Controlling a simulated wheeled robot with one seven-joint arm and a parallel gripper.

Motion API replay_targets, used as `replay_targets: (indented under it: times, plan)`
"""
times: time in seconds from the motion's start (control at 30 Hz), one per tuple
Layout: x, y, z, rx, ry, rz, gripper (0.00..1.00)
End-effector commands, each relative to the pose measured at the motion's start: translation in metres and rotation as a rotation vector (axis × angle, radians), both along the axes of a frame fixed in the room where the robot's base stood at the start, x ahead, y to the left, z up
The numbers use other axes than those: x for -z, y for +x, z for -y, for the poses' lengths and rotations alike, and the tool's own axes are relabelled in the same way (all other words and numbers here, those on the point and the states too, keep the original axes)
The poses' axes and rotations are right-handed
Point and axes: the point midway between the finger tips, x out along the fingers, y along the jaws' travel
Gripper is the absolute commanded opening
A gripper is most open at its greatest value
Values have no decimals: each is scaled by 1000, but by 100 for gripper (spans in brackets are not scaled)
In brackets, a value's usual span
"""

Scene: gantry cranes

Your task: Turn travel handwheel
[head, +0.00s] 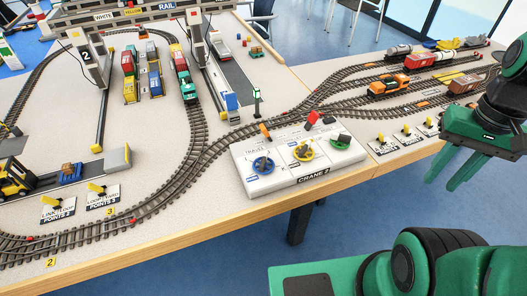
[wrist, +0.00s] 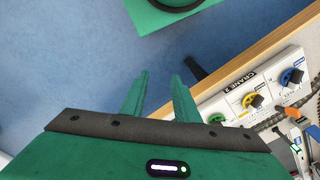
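The white control box (head: 290,182) marked CRANE 2 sits at the table's front edge. On it are a blue handwheel (head: 263,166), a yellow handwheel (head: 303,152) and a green handwheel (head: 340,140), each with a dark grip. In the wrist view the blue wheel (wrist: 292,77), yellow wheel (wrist: 254,100) and green wheel (wrist: 217,118) lie right of the fingers. My gripper (head: 443,184) is open and empty, right of the box and beyond the table edge; its fingers also show in the wrist view (wrist: 159,77).
A red lever (head: 312,118) and an orange lever (head: 265,129) stand at the box's back. Several yellow point levers (head: 405,131) lie to its right. Tracks (head: 218,140) run behind the box, with an orange locomotive (head: 388,86).

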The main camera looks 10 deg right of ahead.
Motion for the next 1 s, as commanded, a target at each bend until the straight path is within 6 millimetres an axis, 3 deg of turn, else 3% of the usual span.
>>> replay_targets:
  times: [0.17, 0.27, 0.4, 0.53, 0.7, 0.8, 0.9, 1.0]
  plan:
    - [-8, 51, -22, -38, -18, -6, 28]
    - [-12, 94, -51, -67, -31, -5, 28]
    - [-13, 150, -114, -113, -40, 1, 28]
    - [-7, 187, -188, -156, -36, 5, 28]
    - [4, 207, -279, -198, -23, 7, 28]
    - [10, 209, -318, -213, -16, 5, 28]
    - [14, 208, -342, -221, -10, 4, 28]
    - [18, 208, -351, -222, -8, 4, 28]
